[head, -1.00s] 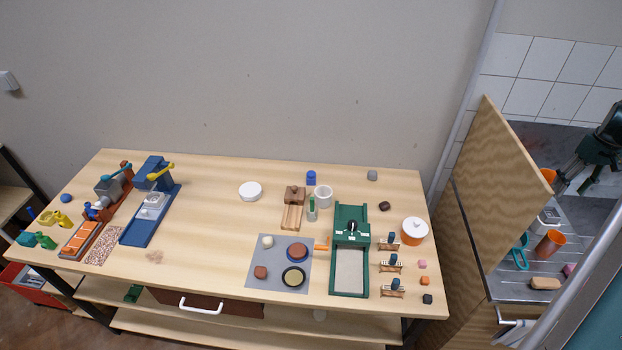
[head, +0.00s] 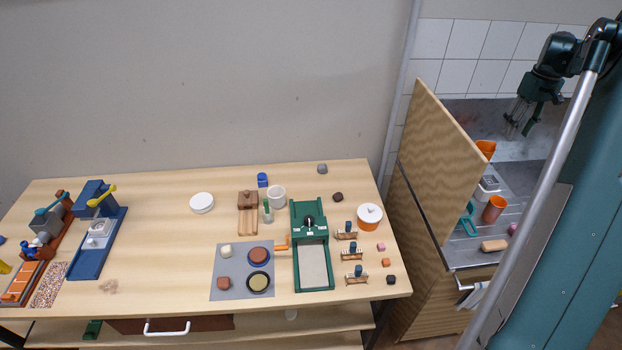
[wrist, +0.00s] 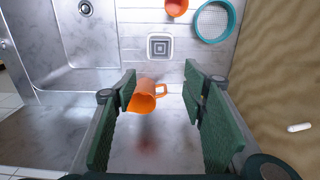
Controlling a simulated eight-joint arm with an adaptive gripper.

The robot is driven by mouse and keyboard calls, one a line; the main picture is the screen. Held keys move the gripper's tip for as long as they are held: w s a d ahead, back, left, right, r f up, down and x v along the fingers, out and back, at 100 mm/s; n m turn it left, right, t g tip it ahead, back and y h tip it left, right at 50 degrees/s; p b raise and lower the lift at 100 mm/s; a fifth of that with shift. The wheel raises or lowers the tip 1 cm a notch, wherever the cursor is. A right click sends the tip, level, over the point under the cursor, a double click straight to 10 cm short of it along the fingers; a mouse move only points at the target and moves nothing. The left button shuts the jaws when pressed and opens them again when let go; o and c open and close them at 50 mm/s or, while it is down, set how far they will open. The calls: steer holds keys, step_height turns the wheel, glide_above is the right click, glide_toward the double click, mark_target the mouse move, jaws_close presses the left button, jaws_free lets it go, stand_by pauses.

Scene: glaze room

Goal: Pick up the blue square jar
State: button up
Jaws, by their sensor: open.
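The blue jar (head: 262,180) is small and blocky and stands at the back of the long wooden table in the head view, just behind a white mug (head: 276,196). Its exact shape is too small to tell. My gripper (head: 518,122) is far to its right, raised above the sink counter behind the wooden panel. In the wrist view my gripper (wrist: 160,85) is open, with its green fingers wide apart and nothing held. An orange jug (wrist: 146,95) shows between and below the fingers. The blue jar is not in the wrist view.
An upright wooden panel (head: 440,150) stands between the table and the counter. A brown box (head: 247,199) and a green-framed tray (head: 310,250) are near the jar. The counter holds an orange cup (head: 494,209) and a teal sieve (wrist: 214,20). The back table edge has free room.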

step_height(320, 180, up, 15)
steer(key=w+a+n+b, duration=0.1)
steer(key=w+a+n, duration=0.35)
steer(key=a, duration=0.75)
steer(key=w+a+n, duration=0.1)
steer(key=w+a, duration=0.6)
steer(key=a, duration=0.4)
steer(key=w+a+n+b, duration=0.15)
steer(key=w+a, duration=0.45)
steer(key=a, duration=0.6)
steer(key=n+b, duration=0.1)
steer(key=n, duration=1.1)
glide_above(262, 175)
step_height(262, 175, down, 37)
steer(key=shift+r, duration=0.15)
steer(key=shift+f, duration=1.25)
